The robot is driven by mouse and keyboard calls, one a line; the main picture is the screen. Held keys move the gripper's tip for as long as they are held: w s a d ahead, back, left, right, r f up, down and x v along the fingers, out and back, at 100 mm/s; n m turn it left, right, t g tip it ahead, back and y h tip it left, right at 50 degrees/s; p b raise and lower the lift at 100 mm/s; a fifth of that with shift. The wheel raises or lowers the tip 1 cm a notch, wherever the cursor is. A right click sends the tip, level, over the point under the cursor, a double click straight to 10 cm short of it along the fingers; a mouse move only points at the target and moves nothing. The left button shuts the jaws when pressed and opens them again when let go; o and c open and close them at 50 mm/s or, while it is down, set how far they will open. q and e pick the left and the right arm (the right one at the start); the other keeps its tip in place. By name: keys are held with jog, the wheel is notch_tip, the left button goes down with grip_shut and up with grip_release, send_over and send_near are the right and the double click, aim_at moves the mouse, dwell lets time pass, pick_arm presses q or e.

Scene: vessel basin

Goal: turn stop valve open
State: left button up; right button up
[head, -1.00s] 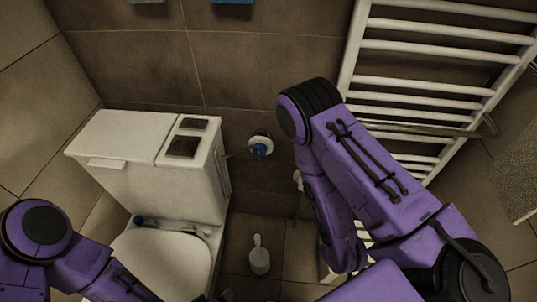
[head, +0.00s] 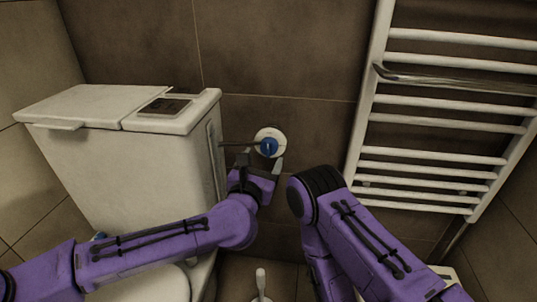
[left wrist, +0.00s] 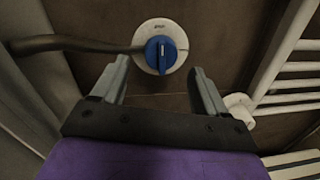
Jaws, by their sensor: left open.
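The stop valve (head: 269,146) is a blue knob on a round white plate on the tiled wall, right of the toilet tank. In the left wrist view the blue knob (left wrist: 160,54) stands with its grip ridge roughly upright, and a dark pipe (left wrist: 75,44) meets the plate from the left. My left gripper (head: 262,160) is open just below and in front of the knob. In the left wrist view its two fingers (left wrist: 160,80) are spread to either side below the knob, with nothing between them. My right gripper is not in view; only my right arm shows.
The white toilet tank (head: 120,160) stands close on the left of the valve. A white towel radiator (head: 440,115) hangs on the wall to the right. A toilet brush (head: 261,282) stands on the floor below.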

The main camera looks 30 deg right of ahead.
aim_at(268, 149)
pick_arm(q)
jog(key=b+x, duration=0.1)
jog(key=x, duration=0.7)
jog(key=shift+w+d+f, duration=0.1)
jog(key=shift+d, duration=0.15)
jog(key=c, duration=1)
